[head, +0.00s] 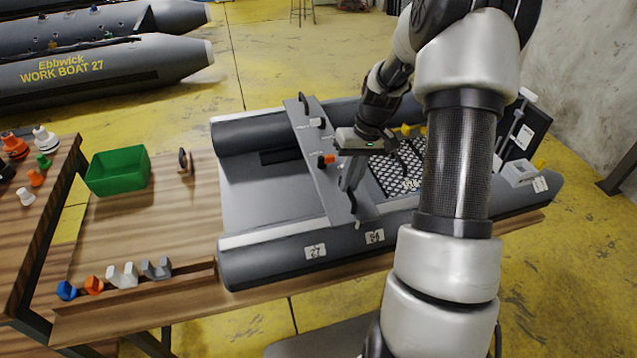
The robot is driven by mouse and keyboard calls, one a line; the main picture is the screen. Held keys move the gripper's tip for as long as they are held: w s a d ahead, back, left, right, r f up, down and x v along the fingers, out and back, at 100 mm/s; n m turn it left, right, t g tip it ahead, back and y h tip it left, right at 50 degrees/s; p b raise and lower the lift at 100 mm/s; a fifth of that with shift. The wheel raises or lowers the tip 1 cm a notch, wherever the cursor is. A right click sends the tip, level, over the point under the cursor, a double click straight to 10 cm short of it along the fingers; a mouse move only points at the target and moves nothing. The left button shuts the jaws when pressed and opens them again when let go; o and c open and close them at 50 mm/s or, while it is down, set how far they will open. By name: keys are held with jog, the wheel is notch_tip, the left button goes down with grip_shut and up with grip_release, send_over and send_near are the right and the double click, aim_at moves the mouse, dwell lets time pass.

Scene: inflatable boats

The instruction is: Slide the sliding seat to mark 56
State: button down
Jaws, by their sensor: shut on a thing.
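The sliding seat (312,158) is a grey plank lying across the small grey inflatable boat (262,262), tube to tube, left of the boat's middle. My gripper (350,178) is at the seat's right edge near its middle, shut on the seat; the exact contact is hard to see. White number tags are on the near tube: one reads 27 (316,252), and a second tag (375,237) right of it lies close to the seat's near end, its number unclear. I cannot make out a 56; my arm hides part of the near tube.
The boat rests on a wooden table (200,225). A green bin (118,171) and a rack of coloured fittings (125,285) are left of it. A chequered floor plate (392,178) lies right of the seat. Large boats (100,70) stand behind at left.

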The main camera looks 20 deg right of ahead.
jog(key=shift+s+d, duration=0.1)
jog(key=shift+d, duration=2.15)
jog(key=c, duration=1.8)
grip_release()
jog(key=shift+o, duration=0.2)
jog(key=d+r+p, duration=0.2)
jog(key=d+r, duration=0.1)
jog(key=r, duration=1.4)
jog(key=shift+d, duration=0.15)
jog(key=shift+r, duration=0.1)
